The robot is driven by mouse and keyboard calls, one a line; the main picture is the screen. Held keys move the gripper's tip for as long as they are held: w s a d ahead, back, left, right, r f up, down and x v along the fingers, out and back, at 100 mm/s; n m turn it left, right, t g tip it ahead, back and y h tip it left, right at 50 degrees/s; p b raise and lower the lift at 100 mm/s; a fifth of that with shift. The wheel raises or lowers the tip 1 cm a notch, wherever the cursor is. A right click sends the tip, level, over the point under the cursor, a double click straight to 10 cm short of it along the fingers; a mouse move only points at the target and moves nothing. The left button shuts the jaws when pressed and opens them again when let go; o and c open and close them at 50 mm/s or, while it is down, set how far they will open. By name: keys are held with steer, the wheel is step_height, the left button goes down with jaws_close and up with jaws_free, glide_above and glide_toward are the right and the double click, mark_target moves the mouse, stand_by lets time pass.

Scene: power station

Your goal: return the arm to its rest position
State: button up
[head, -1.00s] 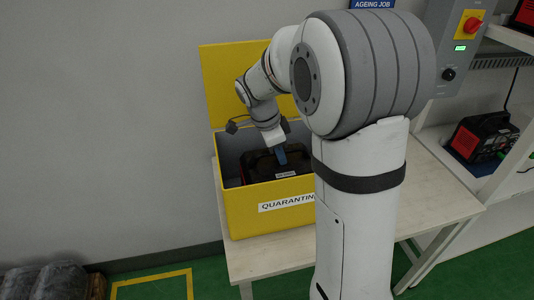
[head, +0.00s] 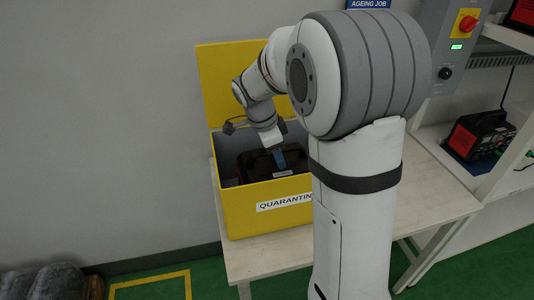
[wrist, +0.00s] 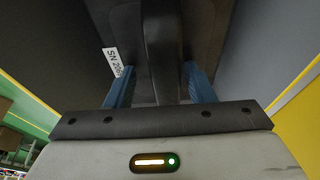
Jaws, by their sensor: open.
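My gripper (head: 279,160) reaches down into the yellow quarantine box (head: 235,211) on the table. In the wrist view its two blue fingers (wrist: 160,86) are apart, one on each side of the dark handle (wrist: 160,50) of a black case. The case (head: 255,167) sits inside the box and carries a white label (wrist: 112,62) reading "SN 206", its end cut off. Whether the fingers touch the handle cannot be told. My arm hides the right part of the box.
The box's yellow lid (head: 222,75) stands open against the grey wall. A pale table (head: 262,262) holds the box. At right are a grey control panel with a red knob (head: 467,24) and a shelf with a red and black device (head: 480,135).

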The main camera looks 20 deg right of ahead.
steer(key=v, duration=0.6)
steer(key=shift+w+r, duration=0.1)
steer(key=shift+r, duration=0.3)
steer(key=shift+a+r, duration=0.2)
steer(key=shift+r, duration=0.3)
steer(key=shift+r+p, duration=0.1)
steer(key=shift+p, duration=0.2)
steer(key=s+r+n+t+y+p, duration=0.1)
steer(key=s+n+p, duration=0.4)
steer(key=s+n, duration=1.2)
steer(key=s+t+y, duration=0.1)
steer(key=s+y, duration=0.1)
steer(key=s, duration=0.1)
steer(key=shift+s+a+r, duration=0.2)
steer(key=shift+a+r, duration=0.2)
steer(key=shift+s+f+n+t, duration=0.2)
steer(key=shift+s+n+t, duration=0.1)
steer(key=shift+s+n, duration=0.2)
steer(key=shift+c, duration=1)
steer(key=shift+a, duration=0.1)
steer(key=shift+c, duration=0.4)
